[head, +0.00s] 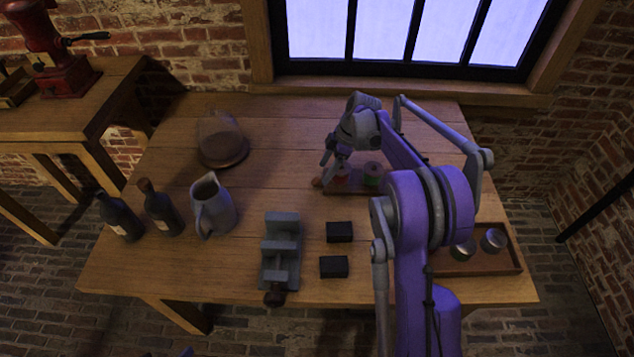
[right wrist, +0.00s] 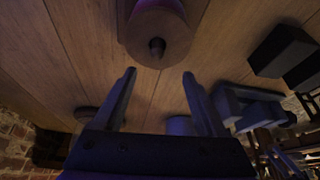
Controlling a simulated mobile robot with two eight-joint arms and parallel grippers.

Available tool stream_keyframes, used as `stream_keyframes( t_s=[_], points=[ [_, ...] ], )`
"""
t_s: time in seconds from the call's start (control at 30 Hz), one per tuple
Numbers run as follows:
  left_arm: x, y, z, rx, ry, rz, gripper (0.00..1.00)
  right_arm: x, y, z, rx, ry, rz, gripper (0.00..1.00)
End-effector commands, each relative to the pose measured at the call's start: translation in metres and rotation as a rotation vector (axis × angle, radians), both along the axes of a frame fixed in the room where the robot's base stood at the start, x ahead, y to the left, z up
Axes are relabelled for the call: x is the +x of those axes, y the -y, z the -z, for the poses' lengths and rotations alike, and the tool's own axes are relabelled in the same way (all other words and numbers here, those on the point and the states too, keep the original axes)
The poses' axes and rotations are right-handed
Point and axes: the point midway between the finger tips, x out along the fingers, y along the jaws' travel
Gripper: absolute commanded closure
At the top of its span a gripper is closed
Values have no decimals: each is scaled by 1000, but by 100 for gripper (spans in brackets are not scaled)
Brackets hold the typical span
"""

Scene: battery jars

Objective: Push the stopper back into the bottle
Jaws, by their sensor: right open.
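Two dark bottles with pale labels stand at the left of the table in the head view. The right-hand bottle (head: 162,213) has a brown stopper (head: 144,185) at the top of its neck; how deep it sits is too small to tell. The left-hand bottle (head: 121,218) has a dark top. My right gripper (head: 325,168) is far to the right of the bottles, by the spools near the back middle. In the right wrist view its fingers (right wrist: 158,75) are apart with nothing between them. My left gripper is not in view.
Beyond my right fingertips is a round brown piece (right wrist: 158,35) with a dark centre. A grey pitcher (head: 213,207) stands right of the bottles, a glass dome (head: 221,138) behind. A vise (head: 281,250), black blocks (head: 339,232) and a tray (head: 480,265) occupy the front.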

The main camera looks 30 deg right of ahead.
Motion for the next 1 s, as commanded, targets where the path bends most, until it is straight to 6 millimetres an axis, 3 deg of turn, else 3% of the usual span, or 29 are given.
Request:
stream_keyframes(
  t_s=[0.4, 0.73, 0.77, 1.0],
  points=[
    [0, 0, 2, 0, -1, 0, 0, 11, -18, 45, 0, 0, -1, 26],
    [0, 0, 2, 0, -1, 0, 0, 12, -18, 47, 0, 0, 0, 26],
    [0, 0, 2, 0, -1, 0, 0, 12, -18, 47, 0, 0, 0, 28],
    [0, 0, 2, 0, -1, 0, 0, 12, -18, 47, 0, 0, 0, 71]
  ],
)
